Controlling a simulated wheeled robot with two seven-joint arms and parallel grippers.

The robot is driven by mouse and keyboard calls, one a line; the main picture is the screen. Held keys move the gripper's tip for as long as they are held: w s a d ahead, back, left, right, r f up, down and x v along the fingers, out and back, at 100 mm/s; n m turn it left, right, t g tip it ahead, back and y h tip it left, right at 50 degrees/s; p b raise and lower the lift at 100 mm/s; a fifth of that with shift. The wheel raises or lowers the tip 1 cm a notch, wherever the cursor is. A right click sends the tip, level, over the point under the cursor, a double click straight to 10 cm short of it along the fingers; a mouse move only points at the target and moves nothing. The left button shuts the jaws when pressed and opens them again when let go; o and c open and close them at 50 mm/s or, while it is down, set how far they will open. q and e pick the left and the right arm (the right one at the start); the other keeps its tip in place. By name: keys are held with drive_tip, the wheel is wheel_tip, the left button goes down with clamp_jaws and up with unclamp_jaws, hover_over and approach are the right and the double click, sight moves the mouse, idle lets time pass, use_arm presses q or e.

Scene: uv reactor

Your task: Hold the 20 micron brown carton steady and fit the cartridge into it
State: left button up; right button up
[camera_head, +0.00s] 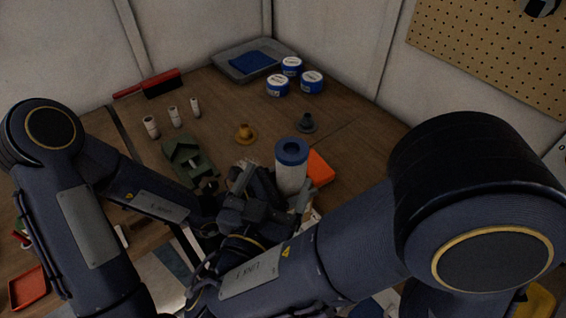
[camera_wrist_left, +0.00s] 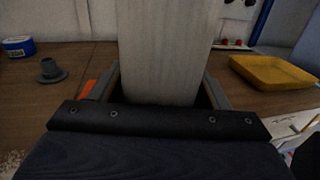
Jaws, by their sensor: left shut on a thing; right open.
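A white cylindrical cartridge (camera_head: 291,170) with a blue ring-shaped end cap stands upright in the head view, right of the dark cluster of my wrists. In the left wrist view a tall pale ribbed body, which looks like this cartridge (camera_wrist_left: 168,45), rises between the fingers of my left gripper (camera_wrist_left: 160,88), which is shut on it. Its lower end is hidden. My right gripper (camera_head: 210,187) is open near a green object, partly hidden where the arms overlap. I cannot make out the brown carton clearly; my arms cover the area below the cartridge.
A dark flanged piece (camera_head: 306,122), a brass-coloured one (camera_head: 244,134), a green fixture (camera_head: 188,161), several blue-and-white tubs (camera_head: 291,66) and small white cylinders (camera_head: 173,116) stand on the table. A yellow tray (camera_wrist_left: 275,72) lies right.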

drive_tip(key=shift+s+a, duration=0.1)
drive_tip(key=shift+s, duration=0.3)
use_arm(q)
drive_tip(key=o, duration=1)
drive_tip(key=shift+o, duration=0.2)
drive_tip(key=shift+a, duration=0.1)
